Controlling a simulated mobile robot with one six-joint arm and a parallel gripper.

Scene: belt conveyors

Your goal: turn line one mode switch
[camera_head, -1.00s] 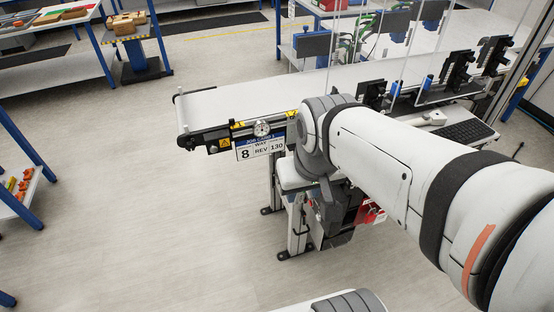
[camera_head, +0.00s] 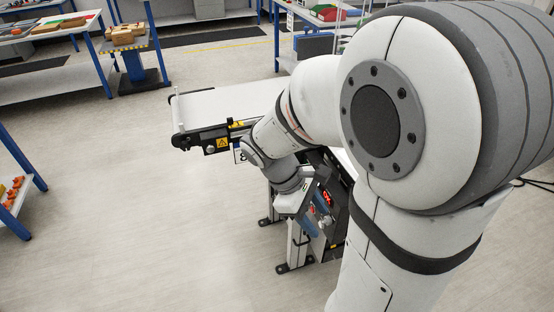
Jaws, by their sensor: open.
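The line's control box (camera_head: 326,198), dark with a small red lit display, is mounted under the conveyor's near side, right of centre. My wrist is just left of it. My gripper (camera_head: 309,219) shows only in part, small and dark, close in front of the box's face. Its fingertips are hard to make out, and I cannot tell whether they touch anything. I cannot pick out the mode switch itself; my wrist and arm cover part of the box.
The conveyor (camera_head: 215,103) ends at left, with its leg (camera_head: 294,245) standing on the floor below. My arm hides much of the right side. A blue-legged bench (camera_head: 50,35) and a stand with boxes (camera_head: 125,35) are at the back left.

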